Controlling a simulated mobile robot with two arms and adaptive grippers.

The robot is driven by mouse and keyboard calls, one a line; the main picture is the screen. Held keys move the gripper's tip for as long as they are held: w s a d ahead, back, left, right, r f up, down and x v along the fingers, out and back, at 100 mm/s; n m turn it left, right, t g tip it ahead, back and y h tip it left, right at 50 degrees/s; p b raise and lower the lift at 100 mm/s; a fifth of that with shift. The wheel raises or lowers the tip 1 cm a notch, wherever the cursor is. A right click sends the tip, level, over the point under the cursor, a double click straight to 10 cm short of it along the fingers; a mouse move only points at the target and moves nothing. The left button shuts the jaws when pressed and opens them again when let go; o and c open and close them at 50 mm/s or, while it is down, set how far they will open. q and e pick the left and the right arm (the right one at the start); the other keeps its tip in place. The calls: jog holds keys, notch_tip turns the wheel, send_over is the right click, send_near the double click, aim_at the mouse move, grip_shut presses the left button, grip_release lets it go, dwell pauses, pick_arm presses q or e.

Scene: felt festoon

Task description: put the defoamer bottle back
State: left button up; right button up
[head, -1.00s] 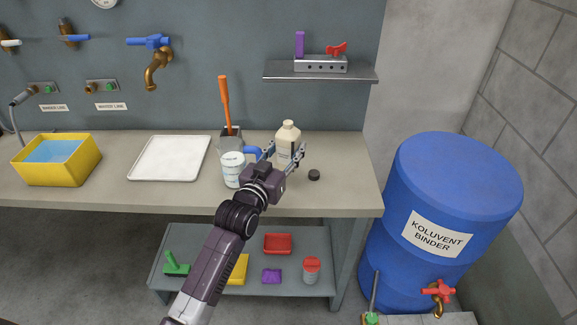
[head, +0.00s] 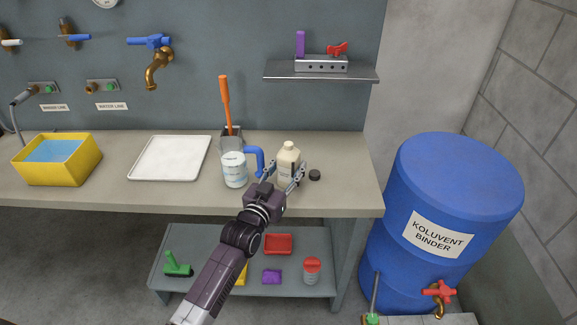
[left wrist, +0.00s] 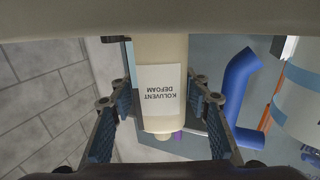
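The cream defoamer bottle (head: 289,166) is upright at the front right of the counter, on it or just above it; its base is partly hidden. The left wrist view shows its label, "KOLUVENT DEFOAM", upside down on the bottle (left wrist: 160,92). My left gripper (head: 284,171) has one finger on each side of the bottle. A small black cap (head: 314,175) lies on the counter just right of the bottle. My right gripper is not in view.
A white tray (head: 170,158) and yellow basin (head: 57,160) are further left. A wall shelf (head: 320,78) is above; a blue drum (head: 450,190) stands right.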

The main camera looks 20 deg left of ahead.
pick_arm(q)
jog(key=shift+o, duration=1.4)
jog(key=shift+r, duration=0.15)
jog(key=s+a, duration=0.1)
jog(key=s, duration=1.1)
jog(key=shift+a+b, duration=0.2)
jog(key=shift+b, duration=0.2)
